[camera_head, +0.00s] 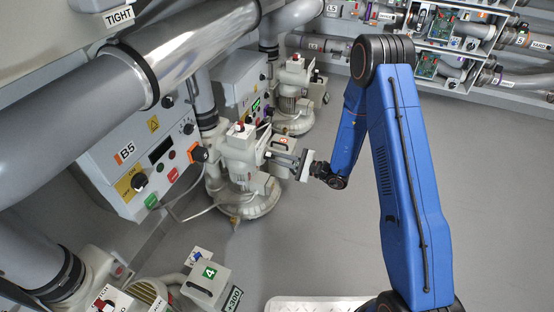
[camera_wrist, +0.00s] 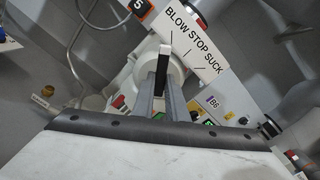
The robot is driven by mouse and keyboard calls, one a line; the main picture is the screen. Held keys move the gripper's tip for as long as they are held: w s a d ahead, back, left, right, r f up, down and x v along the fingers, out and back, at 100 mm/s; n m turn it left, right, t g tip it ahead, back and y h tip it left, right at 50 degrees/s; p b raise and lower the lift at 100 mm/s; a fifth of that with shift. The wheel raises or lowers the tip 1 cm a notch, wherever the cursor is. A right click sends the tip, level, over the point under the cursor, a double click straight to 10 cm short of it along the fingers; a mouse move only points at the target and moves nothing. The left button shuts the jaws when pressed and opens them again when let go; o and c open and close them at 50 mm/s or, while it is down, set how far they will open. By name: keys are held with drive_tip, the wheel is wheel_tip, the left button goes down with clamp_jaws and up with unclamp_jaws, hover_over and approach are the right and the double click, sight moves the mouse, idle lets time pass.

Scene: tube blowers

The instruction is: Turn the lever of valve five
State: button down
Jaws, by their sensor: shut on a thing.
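The lever (camera_wrist: 163,62), black with a pale edge, stands at the BLOW side of the plate. My gripper (camera_wrist: 165,92) is shut on the lever, its grey fingers on either side. In the head view my gripper (camera_head: 284,158) reaches the unit from the right. The lever's lower part is hidden by the fingers.
A B5 control box (camera_head: 140,165) hangs left of the unit, under a thick grey pipe (camera_head: 190,45). Another blower (camera_head: 292,100) stands behind, and a unit marked 4 (camera_head: 207,285) is at the front left. A cable crosses near the base. The floor on the right is clear.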

drive_tip(key=m, duration=0.3)
drive_tip(key=shift+w, duration=0.1)
drive_tip(key=shift+w+d+r+m, duration=0.1)
drive_tip(key=shift+m, duration=0.9)
drive_tip(key=shift+w+d+m, duration=0.1)
drive_tip(key=shift+m, duration=0.9)
drive_tip(key=c, duration=1.8)
unclamp_jaws()
drive_tip(key=shift+o, duration=0.2)
drive_tip(key=v, duration=1.7)
drive_tip(key=shift+d, duration=0.15)
